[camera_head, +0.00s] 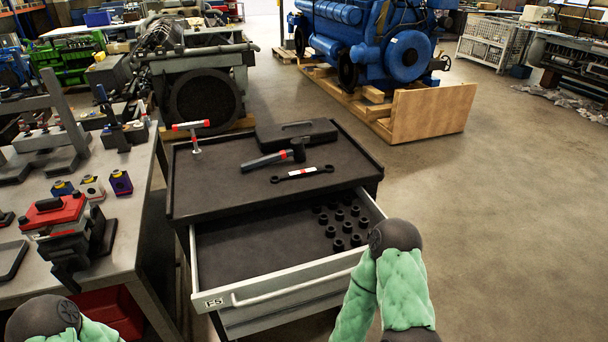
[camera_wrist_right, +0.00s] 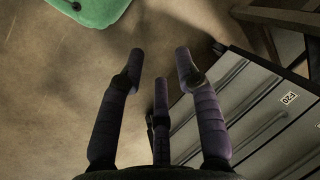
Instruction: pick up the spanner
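The spanner (camera_head: 302,173) is a dark double-ended wrench with a white and red band on its handle. It lies flat on the dark top of the tool cabinet (camera_head: 215,196), near the front edge, and nothing covers it. My right gripper (camera_wrist_right: 160,62) shows in the right wrist view with its dark fingers spread and nothing between them. It is over bare floor beside a grey drawer cabinet, away from the spanner. In the head view my right arm is in front of the cabinet at the lower right, and no right fingers show. My left fingers are out of view.
A hammer (camera_head: 275,159) lies just behind the spanner, near a black case (camera_head: 296,134). A T-handled tool (camera_head: 192,132) stands at the back left. The open drawer (camera_head: 265,258) below holds several black sockets. A workbench (camera_head: 124,235) stands left; floor at right is clear.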

